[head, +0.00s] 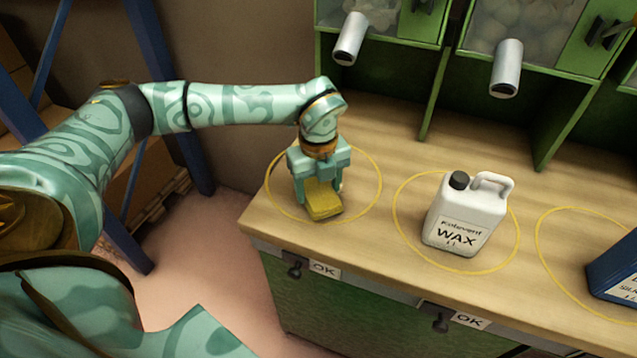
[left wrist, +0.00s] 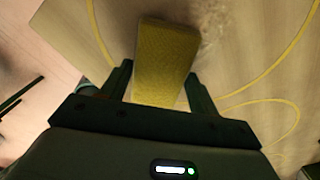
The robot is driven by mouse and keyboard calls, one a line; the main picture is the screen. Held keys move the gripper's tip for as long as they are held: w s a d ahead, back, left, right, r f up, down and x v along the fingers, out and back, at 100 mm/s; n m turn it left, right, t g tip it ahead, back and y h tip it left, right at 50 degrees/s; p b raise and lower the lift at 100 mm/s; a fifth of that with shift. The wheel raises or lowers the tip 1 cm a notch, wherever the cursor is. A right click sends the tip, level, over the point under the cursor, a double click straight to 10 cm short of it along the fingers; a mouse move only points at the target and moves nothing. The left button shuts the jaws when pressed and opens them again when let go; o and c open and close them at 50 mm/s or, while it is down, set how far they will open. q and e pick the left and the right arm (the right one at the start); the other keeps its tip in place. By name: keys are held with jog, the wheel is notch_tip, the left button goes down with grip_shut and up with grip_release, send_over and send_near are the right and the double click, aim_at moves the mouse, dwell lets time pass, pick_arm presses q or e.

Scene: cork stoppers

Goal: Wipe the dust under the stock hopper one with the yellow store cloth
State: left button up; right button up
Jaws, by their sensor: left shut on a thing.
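My left gripper (head: 318,190) is shut on the yellow cloth (head: 323,205), a folded pad held at the wooden counter inside the leftmost yellow circle. The cloth also shows between the fingers in the left wrist view (left wrist: 163,62). I cannot tell whether it touches the wood. A pale brownish dust patch (left wrist: 208,35) shows beside the cloth's far right end in the left wrist view. The leftmost hopper (head: 385,18) stands at the counter's back, its grey spout (head: 350,38) above and behind my gripper. My right gripper is not in view.
A white WAX jug (head: 463,217) stands in the middle circle, right of my gripper. A dark blue container (head: 615,270) is at the right edge. A second hopper spout (head: 506,68) and green dividers (head: 437,95) line the back. The counter's left edge is close to the cloth.

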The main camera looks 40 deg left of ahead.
pick_arm(q)
jog(key=shift+f, duration=0.6)
